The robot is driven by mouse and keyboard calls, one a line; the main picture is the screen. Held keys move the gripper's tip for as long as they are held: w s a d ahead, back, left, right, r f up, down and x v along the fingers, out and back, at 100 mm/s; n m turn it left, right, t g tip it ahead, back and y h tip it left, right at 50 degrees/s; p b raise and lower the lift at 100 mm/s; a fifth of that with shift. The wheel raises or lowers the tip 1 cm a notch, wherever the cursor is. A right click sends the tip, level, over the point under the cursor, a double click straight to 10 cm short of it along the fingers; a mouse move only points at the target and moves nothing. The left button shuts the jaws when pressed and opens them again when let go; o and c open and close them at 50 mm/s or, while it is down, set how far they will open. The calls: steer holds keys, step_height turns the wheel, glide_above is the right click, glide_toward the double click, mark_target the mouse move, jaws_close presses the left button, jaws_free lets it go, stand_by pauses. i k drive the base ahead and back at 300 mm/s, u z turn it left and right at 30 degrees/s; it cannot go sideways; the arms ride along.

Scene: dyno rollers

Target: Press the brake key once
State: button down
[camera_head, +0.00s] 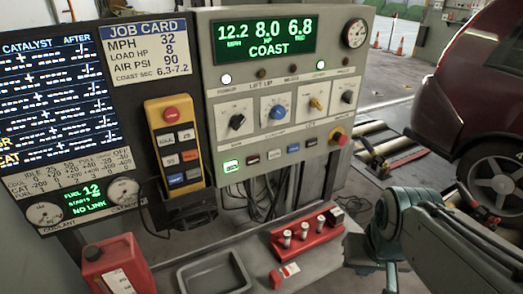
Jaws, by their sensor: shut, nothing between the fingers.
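The grey control console (225,110) stands in front of me, with a green display (264,40) reading 12.2 MPH, 8.0, 6.8 and COAST. A row of small keys runs along its lower edge: a lit green key (231,166), dark and red ones, and a blue key (293,148). Their labels are too small to read, so I cannot tell which is the brake key. My arm comes in from the right. My gripper (353,250) is a dark shape low at the bench's right end, below and right of the keys. It looks shut and empty, touching no key.
A yellow pendant (178,143) with a red button hangs left of the console. A red emergency button (338,136) sits at the key row's right end. The bench carries a red rack (302,240), a grey tray (215,272) and a red can (116,268). A red car stands right.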

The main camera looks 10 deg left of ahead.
mark_target(254, 159)
steer(key=z, duration=1.2)
steer(key=i, duration=0.4)
steer(key=u, duration=1.8)
